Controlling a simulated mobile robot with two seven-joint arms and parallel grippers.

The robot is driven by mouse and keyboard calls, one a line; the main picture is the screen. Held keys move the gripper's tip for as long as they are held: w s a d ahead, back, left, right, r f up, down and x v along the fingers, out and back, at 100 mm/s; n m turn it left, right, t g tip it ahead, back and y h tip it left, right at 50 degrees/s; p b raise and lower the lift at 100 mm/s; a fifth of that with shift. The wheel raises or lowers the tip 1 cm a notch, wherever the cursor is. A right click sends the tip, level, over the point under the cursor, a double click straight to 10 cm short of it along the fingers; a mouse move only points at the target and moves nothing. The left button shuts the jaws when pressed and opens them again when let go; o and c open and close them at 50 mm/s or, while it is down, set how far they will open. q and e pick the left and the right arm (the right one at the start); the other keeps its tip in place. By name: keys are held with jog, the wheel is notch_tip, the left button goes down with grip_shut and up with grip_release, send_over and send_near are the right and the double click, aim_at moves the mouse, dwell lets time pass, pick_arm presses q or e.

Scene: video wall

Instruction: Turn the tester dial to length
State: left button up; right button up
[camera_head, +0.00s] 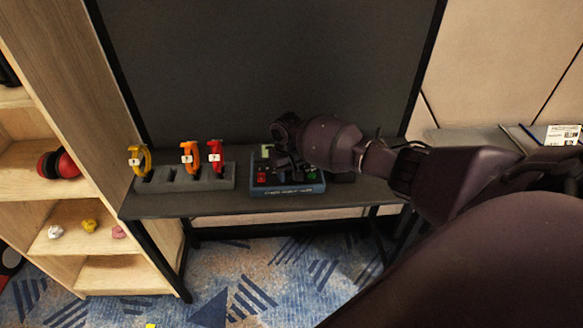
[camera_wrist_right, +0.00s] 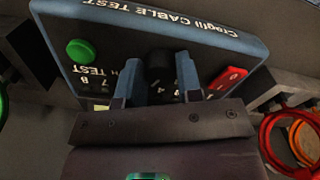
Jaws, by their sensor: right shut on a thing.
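The cable tester (camera_head: 288,189) is a dark blue box on the dark table below the large black panel. It also shows in the right wrist view (camera_wrist_right: 110,22), upside down. Its black dial (camera_wrist_right: 159,66) has white digits around it. My right gripper (camera_wrist_right: 160,84) is over the tester, with its two blue-grey fingers shut on the dial from both sides. In the head view my right gripper (camera_head: 289,168) and wrist cover part of the tester's top. The dial's pointer and the full scale cannot be read. My left gripper is not in view.
The tester has a green button (camera_wrist_right: 80,52) and a red switch (camera_wrist_right: 228,79) beside the dial. A grey rack (camera_head: 205,183) left of the tester holds yellow, orange and red cable coils. A wooden shelf (camera_head: 75,213) stands at the far left.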

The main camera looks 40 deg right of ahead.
jog(key=shift+r+m+p, duration=0.2)
jog(key=shift+m+p, duration=0.1)
jog(key=shift+m, duration=0.4)
jog(key=shift+f+m+p, duration=0.15)
jog(key=shift+m+p, duration=0.25)
jog(key=shift+p, duration=0.25)
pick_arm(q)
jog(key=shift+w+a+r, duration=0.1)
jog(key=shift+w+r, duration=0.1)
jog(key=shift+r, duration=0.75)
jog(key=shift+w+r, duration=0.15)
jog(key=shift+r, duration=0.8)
pick_arm(e)
jog(key=shift+f+m, duration=0.15)
jog(key=shift+m, duration=0.15)
jog(key=o, duration=0.9)
jog(key=shift+o, duration=0.2)
